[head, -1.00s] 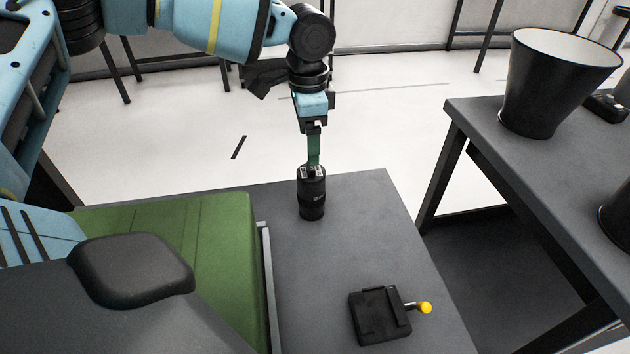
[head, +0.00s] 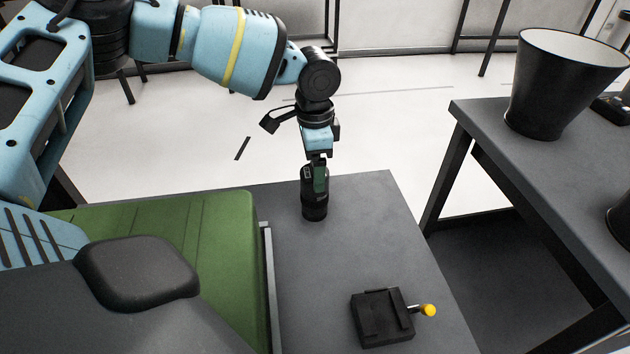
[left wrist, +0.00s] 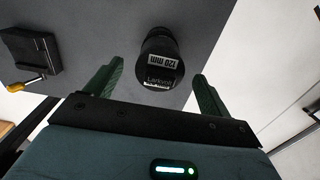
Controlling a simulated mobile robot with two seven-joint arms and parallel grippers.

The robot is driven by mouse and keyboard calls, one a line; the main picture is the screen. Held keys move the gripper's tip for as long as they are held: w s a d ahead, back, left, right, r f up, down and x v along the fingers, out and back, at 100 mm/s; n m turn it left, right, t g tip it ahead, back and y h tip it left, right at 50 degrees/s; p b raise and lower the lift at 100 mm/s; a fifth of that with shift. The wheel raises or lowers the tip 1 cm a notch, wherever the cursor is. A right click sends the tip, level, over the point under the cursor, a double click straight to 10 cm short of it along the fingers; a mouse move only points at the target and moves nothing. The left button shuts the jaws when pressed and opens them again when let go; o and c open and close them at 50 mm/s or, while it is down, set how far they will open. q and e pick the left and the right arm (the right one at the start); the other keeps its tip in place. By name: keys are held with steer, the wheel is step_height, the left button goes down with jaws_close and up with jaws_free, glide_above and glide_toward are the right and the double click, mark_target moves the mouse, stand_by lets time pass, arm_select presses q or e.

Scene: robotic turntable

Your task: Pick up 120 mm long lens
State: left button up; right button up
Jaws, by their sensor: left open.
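The 120 mm long lens (head: 314,206) is a black cylinder standing upright on the grey table near its back edge. In the left wrist view the lens (left wrist: 160,62) shows its "120 mm" label between the fingers. My left gripper (head: 319,178) is at the lens's upper part, pointing down. Its two green fingers (left wrist: 155,88) are apart, one on each side of the lens, with gaps between them and it. My right gripper is not in view.
A black clamp plate (head: 382,318) with a yellow-tipped lever (head: 428,310) lies at the front of the table. A green case (head: 190,235) is at the left. A second table (head: 540,170) holds a black bin (head: 562,85).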

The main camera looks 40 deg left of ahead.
arm_select(q)
steer(key=shift+f, duration=0.5)
steer(key=shift+c, duration=0.4)
steer(key=shift+r, duration=0.1)
jaws_close()
